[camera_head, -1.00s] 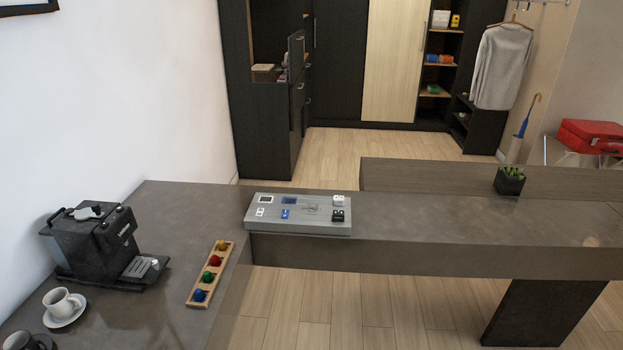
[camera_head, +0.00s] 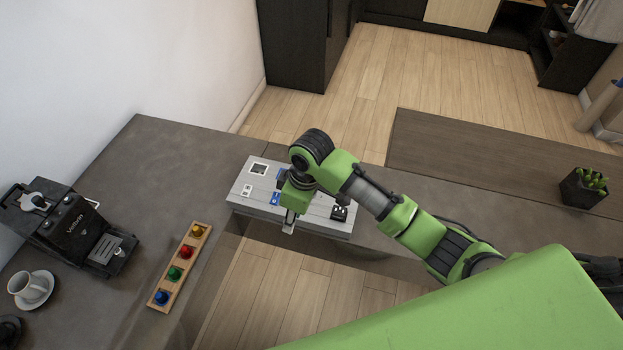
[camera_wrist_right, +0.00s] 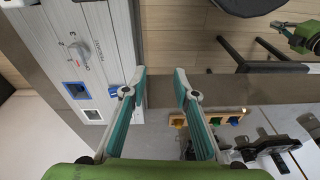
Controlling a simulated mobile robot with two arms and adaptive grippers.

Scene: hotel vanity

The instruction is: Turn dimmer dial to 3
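The grey dimmer dial (camera_wrist_right: 80,50) shows in the right wrist view on the light grey control panel (camera_wrist_right: 107,52). Small number marks surround the dial; its exact setting is too small to read. In the head view the panel (camera_head: 246,206) lies on the counter, and my arm hides the dial. My right gripper (camera_wrist_right: 160,75) is open and empty, with its two fingers apart over the panel's edge. The dial lies to the left of both fingers, untouched. In the head view my right gripper (camera_head: 290,222) is at the panel's front edge.
A blue switch (camera_head: 275,198) and a black item (camera_head: 340,212) sit on the panel. A wooden strip with coloured knobs (camera_head: 180,266), a coffee machine (camera_head: 75,228) and a cup (camera_head: 27,287) stand at left.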

